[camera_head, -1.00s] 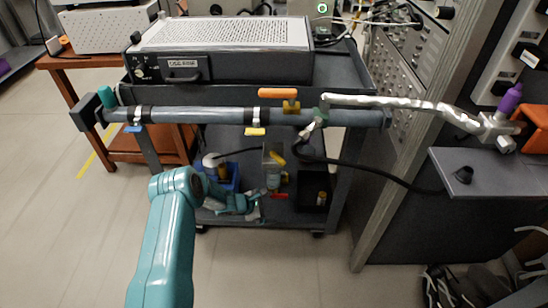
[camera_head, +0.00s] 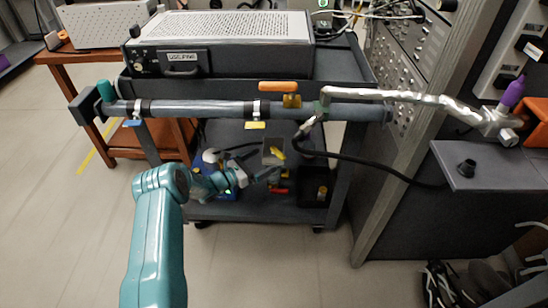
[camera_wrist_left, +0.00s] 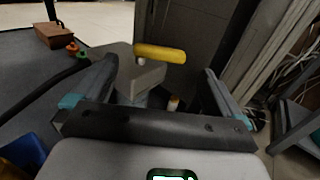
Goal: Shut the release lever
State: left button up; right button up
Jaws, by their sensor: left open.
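A small yellow lever handle (camera_head: 277,152) sits on a grey box (camera_head: 270,146) on the lower shelf of the cart. In the left wrist view the yellow handle (camera_wrist_left: 159,53) lies across the top of the grey box (camera_wrist_left: 122,62). My left gripper (camera_head: 268,176) is open, just below the box in the head view. In the wrist view the handle shows between the fingertips of my left gripper (camera_wrist_left: 160,68) and seems beyond them, with no visible contact. My right gripper is not in view.
The pipe (camera_head: 200,109) runs along the cart's front above my left gripper. A black hose (camera_head: 350,165) hangs at the right. A blue bin (camera_wrist_left: 22,152) stands near the left finger. A dark cabinet (camera_head: 410,130) stands right of the cart.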

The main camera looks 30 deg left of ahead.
aim_at(276, 154)
pick_arm(q)
jog(key=b+x, duration=0.1)
jog(key=x, duration=0.5)
jog(key=c, duration=0.9)
jog(key=shift+d, duration=0.1)
